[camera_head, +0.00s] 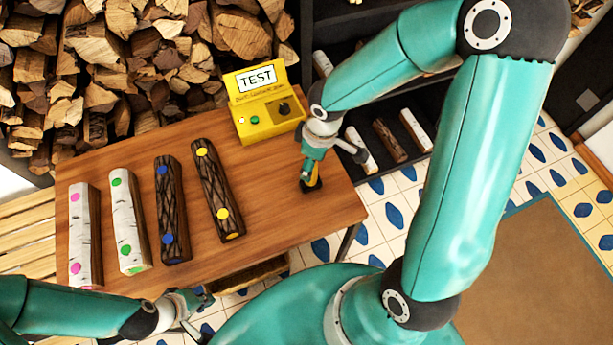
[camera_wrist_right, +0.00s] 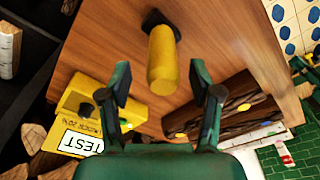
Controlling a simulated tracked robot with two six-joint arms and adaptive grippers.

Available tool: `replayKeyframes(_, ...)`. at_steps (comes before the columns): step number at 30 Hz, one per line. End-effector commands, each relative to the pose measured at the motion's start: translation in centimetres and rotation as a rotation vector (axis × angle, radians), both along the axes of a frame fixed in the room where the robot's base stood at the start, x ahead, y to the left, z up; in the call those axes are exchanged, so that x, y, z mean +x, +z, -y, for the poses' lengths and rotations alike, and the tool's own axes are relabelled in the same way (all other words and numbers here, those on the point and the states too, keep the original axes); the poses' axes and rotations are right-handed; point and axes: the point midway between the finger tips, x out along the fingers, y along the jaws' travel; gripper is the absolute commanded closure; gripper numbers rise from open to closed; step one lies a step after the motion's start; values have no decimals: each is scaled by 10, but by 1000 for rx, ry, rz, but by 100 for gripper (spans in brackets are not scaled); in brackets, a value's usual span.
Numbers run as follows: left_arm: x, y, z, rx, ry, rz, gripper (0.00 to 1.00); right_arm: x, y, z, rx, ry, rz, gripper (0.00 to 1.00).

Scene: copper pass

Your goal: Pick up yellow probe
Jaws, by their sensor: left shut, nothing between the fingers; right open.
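The yellow probe (camera_wrist_right: 162,62) stands on a small black base on the wooden table, to the right of the yellow test box (camera_head: 262,112). In the head view only its lower part (camera_head: 314,181) shows beneath my right gripper (camera_head: 310,172). In the right wrist view my right gripper (camera_wrist_right: 163,82) is open, its fingers apart on either side of the probe's near end. I cannot tell whether either finger touches it. My left gripper (camera_head: 206,304) is shut and empty by the table's front edge, well away from the probe.
Several logs lie on the table (camera_head: 283,215): white ones with pink (camera_head: 85,235) and green dots (camera_head: 128,232), dark ones with blue (camera_head: 172,205) and yellow dots (camera_head: 213,190). Stacked firewood (camera_head: 60,75) is behind. A dark shelf holding logs (camera_head: 388,140) stands at the back right.

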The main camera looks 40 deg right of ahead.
Motion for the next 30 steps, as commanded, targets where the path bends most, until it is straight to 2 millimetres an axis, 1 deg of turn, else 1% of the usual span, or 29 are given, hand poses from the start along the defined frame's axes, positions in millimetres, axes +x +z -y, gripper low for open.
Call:
replayKeyframes(1, 0, -1, 0, 0, 0, 0, 100, -2, -9, -2, 1, 1, -5, 36)
replayKeyframes(3, 0, -4, 0, 0, 0, 0, 100, 0, -20, -3, 2, 0, -3, 36)
replayKeyframes(6, 0, -5, 0, 0, 0, 0, 100, 1, -28, -3, 0, 0, -1, 36)
replayKeyframes(14, 0, -5, 0, 0, 0, 0, 100, 2, -30, -3, 1, 0, 1, 36)
replayKeyframes(15, 0, -5, 0, 0, 0, 0, 100, 2, -30, -3, 1, 0, 1, 40)
replayKeyframes(17, 0, -5, 0, 0, 0, 0, 100, 2, -30, -3, 1, 0, 1, 50)
replayKeyframes(24, 0, -5, 0, 0, 0, 0, 100, 2, -30, -3, 1, 0, 1, 90)
replayKeyframes(26, 0, -5, 0, 0, 0, 0, 100, 2, -30, -3, 1, 0, 1, 100)
replayKeyframes(30, 0, -4, 0, 0, 0, 0, 100, 2, -29, -3, 0, 1, 2, 100)
